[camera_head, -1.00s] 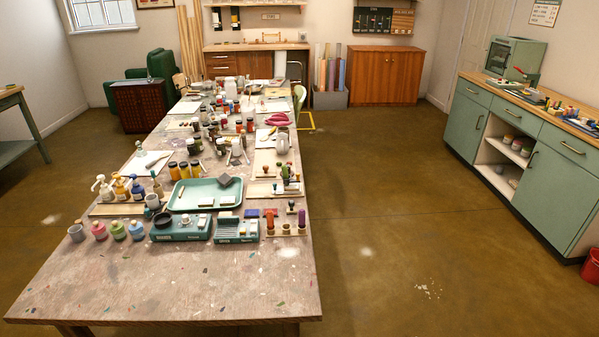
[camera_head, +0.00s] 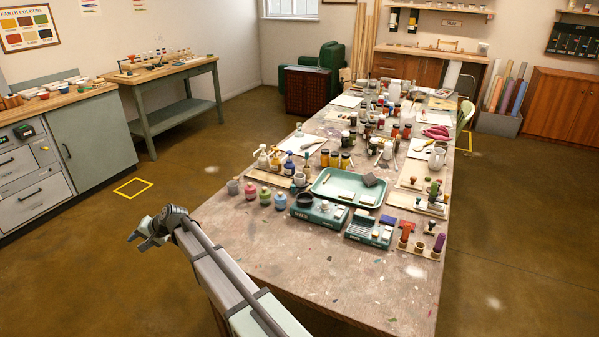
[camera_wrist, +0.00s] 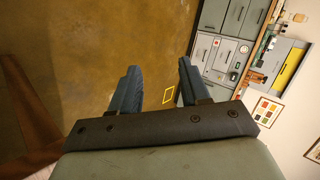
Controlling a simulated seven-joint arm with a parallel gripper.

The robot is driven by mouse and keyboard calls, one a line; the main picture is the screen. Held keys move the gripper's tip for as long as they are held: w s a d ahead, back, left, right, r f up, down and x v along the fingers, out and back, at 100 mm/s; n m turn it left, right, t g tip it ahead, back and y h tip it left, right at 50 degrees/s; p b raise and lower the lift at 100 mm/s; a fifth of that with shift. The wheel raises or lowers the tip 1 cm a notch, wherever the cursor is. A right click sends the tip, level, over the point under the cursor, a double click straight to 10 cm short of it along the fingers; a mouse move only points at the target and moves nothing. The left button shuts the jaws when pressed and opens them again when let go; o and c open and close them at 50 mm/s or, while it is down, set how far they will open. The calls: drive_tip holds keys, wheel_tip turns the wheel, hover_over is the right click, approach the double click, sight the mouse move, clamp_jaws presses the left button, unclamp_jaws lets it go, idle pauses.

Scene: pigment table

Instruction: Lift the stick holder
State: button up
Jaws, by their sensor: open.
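A small wooden holder (camera_head: 418,252) with short upright sticks, one orange-brown and one purple, stands near the right edge of the table's near half in the head view. It looks like the stick holder. My gripper (camera_head: 143,236) is off the table's left side, above the floor and well left of the holder. In the wrist view my gripper (camera_wrist: 157,82) has its two blue fingers apart with nothing between them. The holder does not show in the wrist view.
The long table (camera_head: 330,295) has a bare near end. Beside the holder are a teal box (camera_head: 370,232) and a dark-handled stamp (camera_head: 430,227). A green tray (camera_head: 345,203) and several small pots stand farther left. Open floor (camera_head: 120,270) lies left of the table.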

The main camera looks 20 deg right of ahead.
drive_tip(key=w+d+r+n+t+h, duration=0.1)
drive_tip(key=w+d+r, duration=0.25)
drive_tip(key=d, duration=0.45)
drive_tip(key=w+d+r+n+t, duration=0.1)
drive_tip(key=w+d+r, duration=0.3)
drive_tip(key=d, duration=0.5)
drive_tip(key=w+d+r+n+t+h, duration=0.1)
drive_tip(key=w+d+r, duration=0.1)
drive_tip(key=w+d, duration=0.5)
drive_tip(key=s+d+r+n+h, duration=0.1)
drive_tip(key=d+r+h, duration=0.2)
drive_tip(key=d, duration=2.7)
drive_tip(key=g+h, duration=0.3)
drive_tip(key=h, duration=0.1)
approach(447, 195)
drive_tip(key=shift+m, duration=0.3)
drive_tip(key=x, duration=0.8)
drive_tip(key=shift+d, duration=0.15)
